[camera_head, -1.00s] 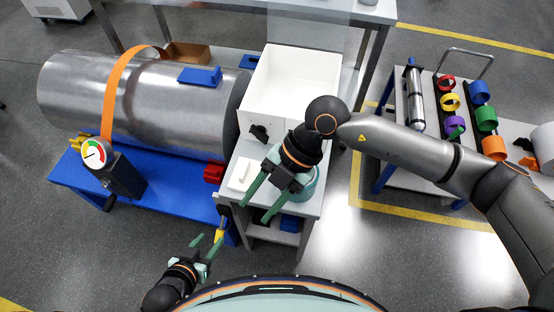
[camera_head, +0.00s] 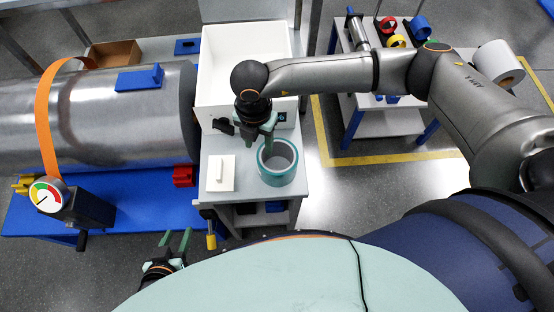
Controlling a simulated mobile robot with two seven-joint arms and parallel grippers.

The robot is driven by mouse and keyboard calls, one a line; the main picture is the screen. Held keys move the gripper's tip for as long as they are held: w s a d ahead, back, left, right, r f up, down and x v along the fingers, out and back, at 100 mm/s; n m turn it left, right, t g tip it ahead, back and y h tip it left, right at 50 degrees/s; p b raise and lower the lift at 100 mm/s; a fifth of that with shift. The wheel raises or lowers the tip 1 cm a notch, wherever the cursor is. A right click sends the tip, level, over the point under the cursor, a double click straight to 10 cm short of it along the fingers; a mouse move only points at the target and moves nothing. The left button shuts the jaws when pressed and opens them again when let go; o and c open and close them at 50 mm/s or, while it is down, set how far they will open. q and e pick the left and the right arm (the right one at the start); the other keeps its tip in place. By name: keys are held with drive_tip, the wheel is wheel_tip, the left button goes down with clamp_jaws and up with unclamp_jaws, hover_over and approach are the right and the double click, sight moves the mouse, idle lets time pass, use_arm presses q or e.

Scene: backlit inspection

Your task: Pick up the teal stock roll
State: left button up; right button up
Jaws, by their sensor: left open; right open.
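The teal stock roll (camera_head: 277,178) stands on end at the right side of the light grey bench top (camera_head: 243,188), its hollow core facing up. My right gripper (camera_head: 257,138) is open, just behind and to the left of the roll, in front of the white bin. Its fingers are close to the roll's rim in the picture. I cannot tell whether they touch it, but they are not around it. My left gripper (camera_head: 176,238) is open and empty, low in the picture, in front of the blue stand and away from the roll.
The white bin (camera_head: 208,97) stands behind the roll. A white plate with a small block (camera_head: 222,173) lies left of it. A large metal cylinder (camera_head: 110,120) rests on a blue stand (camera_head: 130,205) at left. A cart with coloured rolls (camera_head: 396,41) stands at back right.

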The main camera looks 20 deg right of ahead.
sight(261, 155)
drive_tip(key=f, duration=0.5)
drive_tip(key=shift+s+f, duration=0.25)
drive_tip(key=shift+f, duration=0.05)
drive_tip(key=shift+c, duration=0.2)
clamp_jaws()
idle(0.9)
